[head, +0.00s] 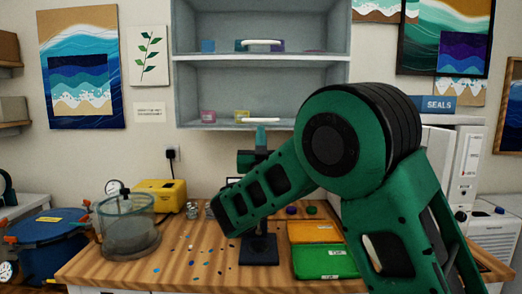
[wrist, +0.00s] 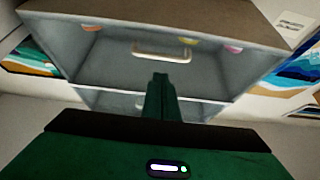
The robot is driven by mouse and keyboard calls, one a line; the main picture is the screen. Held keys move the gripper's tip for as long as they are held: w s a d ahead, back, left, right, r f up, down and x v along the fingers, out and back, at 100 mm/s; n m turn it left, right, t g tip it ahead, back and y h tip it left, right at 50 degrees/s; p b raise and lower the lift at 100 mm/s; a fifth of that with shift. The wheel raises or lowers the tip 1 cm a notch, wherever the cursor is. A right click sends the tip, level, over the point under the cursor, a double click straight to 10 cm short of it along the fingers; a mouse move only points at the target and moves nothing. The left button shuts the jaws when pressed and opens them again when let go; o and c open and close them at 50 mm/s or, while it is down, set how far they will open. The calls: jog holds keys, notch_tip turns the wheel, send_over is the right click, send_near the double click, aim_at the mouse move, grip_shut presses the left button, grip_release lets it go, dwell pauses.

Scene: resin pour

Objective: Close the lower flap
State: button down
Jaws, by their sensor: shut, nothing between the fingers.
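The pale grey wall cabinet (head: 262,60) has an upper and a lower compartment. A white bar handle (head: 258,120) sits low across the lower compartment; in the wrist view, which looks upside down, this lower handle (wrist: 162,50) is nearer the top. The lower flap's panel is not distinct, and I cannot tell how far it stands open. The upper handle (head: 262,42) also shows. My gripper (head: 261,129) points up near the cabinet's bottom edge; its fingers (wrist: 161,78) are together, empty, in front of the cabinet and apart from the lower handle in the picture.
Small cups, one pink (head: 208,116) and one yellow (head: 241,115), stand in the lower compartment. Below, the wooden table (head: 120,268) holds a clear chamber (head: 126,220), a yellow device (head: 160,196), a black stand (head: 259,250), an orange tray (head: 315,231) and a green tray (head: 322,262).

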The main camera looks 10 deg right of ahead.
jog(key=v, duration=0.6)
jog(key=shift+s+r, duration=0.15)
jog(key=shift+s, duration=0.1)
jog(key=shift+a, duration=0.1)
